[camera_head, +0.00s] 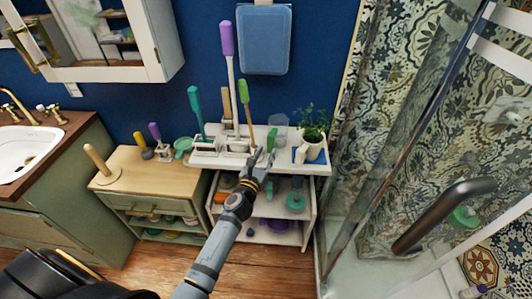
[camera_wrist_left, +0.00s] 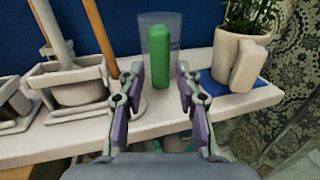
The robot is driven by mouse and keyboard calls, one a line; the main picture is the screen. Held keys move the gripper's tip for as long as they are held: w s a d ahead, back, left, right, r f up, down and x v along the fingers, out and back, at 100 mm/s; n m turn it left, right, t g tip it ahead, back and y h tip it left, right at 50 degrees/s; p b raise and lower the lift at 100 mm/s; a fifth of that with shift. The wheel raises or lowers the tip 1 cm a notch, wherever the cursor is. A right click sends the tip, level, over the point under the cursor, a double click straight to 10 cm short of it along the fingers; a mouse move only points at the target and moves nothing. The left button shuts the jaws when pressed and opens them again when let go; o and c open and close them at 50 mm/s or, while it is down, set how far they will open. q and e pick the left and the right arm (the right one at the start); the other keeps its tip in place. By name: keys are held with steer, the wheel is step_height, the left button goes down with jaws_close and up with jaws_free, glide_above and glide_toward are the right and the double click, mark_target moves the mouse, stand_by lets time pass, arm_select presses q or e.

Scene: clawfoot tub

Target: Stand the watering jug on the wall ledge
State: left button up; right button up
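My left gripper (camera_head: 262,160) is at the front of a white wall ledge (camera_head: 225,160). In the left wrist view its two fingers (camera_wrist_left: 160,78) are apart. A green upright block-like thing (camera_wrist_left: 175,75) shows between and beyond the fingertips; it also shows in the head view (camera_head: 271,139). I cannot tell whether the fingers touch it. I cannot surely pick out the watering jug. A clear cup (camera_wrist_left: 155,25) stands behind the green thing. A white pot (camera_wrist_left: 225,60) with a plant stands to the right on a blue mat (camera_wrist_left: 252,86). My right gripper is not in view.
Several long-handled brushes in white holders (camera_wrist_left: 80,85) crowd the ledge's left. A wooden cabinet (camera_head: 130,180) with a teal cup-like thing (camera_head: 182,147) is left of it. Filled shelves lie under the ledge. A glass shower screen (camera_head: 385,150) stands at right.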

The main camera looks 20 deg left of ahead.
arm_select(q)
steer(key=shift+s, duration=0.75)
